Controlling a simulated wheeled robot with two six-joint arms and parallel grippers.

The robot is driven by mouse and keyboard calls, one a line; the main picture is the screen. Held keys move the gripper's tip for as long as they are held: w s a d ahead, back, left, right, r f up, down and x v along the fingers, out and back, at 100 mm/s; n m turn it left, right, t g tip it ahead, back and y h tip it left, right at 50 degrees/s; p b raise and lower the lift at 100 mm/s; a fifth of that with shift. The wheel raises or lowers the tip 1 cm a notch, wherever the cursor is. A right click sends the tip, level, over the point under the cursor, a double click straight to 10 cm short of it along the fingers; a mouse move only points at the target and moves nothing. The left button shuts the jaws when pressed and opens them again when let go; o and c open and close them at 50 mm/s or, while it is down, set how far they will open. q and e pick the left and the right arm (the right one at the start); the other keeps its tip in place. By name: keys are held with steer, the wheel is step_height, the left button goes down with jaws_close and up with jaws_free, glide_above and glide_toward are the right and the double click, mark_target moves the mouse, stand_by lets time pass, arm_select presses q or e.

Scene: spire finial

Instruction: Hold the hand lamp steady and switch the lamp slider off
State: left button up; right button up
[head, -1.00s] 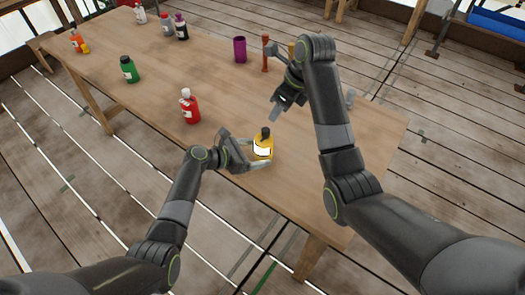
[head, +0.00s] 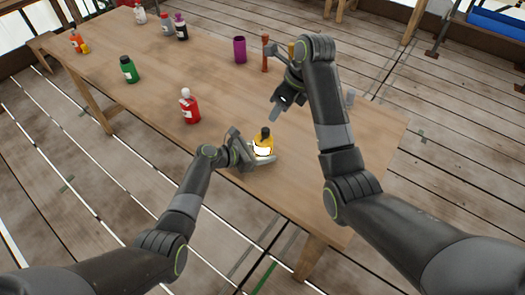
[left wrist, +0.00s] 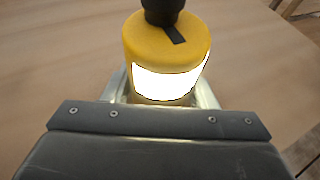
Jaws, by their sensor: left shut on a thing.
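The hand lamp is a yellow cylinder with a black top and a bright white band; it stands upright near the table's front edge in the head view (head: 264,140). It also fills the upper middle of the left wrist view (left wrist: 165,50), where a dark strip shows on its top shoulder. I cannot tell whether that strip is the slider. My left gripper (head: 262,160) is shut on the lamp, with a finger on each side low on its body. My right gripper (head: 279,108) hangs above the table, behind and right of the lamp, apart from it; its fingers are too small to read.
The wooden table (head: 330,180) is clear around the lamp. A red bottle (head: 190,107) stands to the left and a green bottle (head: 129,70) farther off. A purple cup (head: 239,49) and a brown hammer-like object (head: 265,53) are behind. Several other bottles stand at the far left end.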

mark_target(271, 143)
steer(key=shift+f, duration=0.15)
steer(key=c, duration=0.5)
steer(key=shift+a+f+n, duration=0.1)
steer(key=shift+f+n, duration=0.2)
steer(key=shift+n, duration=0.2)
steer(key=shift+c, duration=1.1)
steer(key=f+n+y, duration=0.1)
steer(key=n, duration=0.1)
steer(key=a+f+n+y, duration=0.1)
steer(key=f+n+y, duration=0.1)
steer(key=n, duration=0.1)
steer(key=shift+s+a+f+y, duration=0.1)
steer(key=shift+a+f+y, duration=0.1)
steer(key=shift+y, duration=0.1)
jaws_close()
steer(key=n+y, duration=0.1)
steer(key=f+n+y, duration=0.1)
steer(key=n, duration=0.2)
steer(key=shift+s+a+f+y, duration=0.15)
steer(key=shift+a+f+y, duration=0.1)
steer(key=shift+f+y, duration=0.15)
steer(key=w+d+f+n+t+y, duration=0.1)
steer(key=d+f+n+t+y, duration=0.3)
steer(key=d+t, duration=0.5)
steer(key=shift+d+f+n+t, duration=0.3)
steer(key=shift+d+f+n, duration=0.4)
steer(key=shift+n, duration=0.5)
steer(key=shift+d+r, duration=0.1)
steer(key=shift+r, duration=0.05)
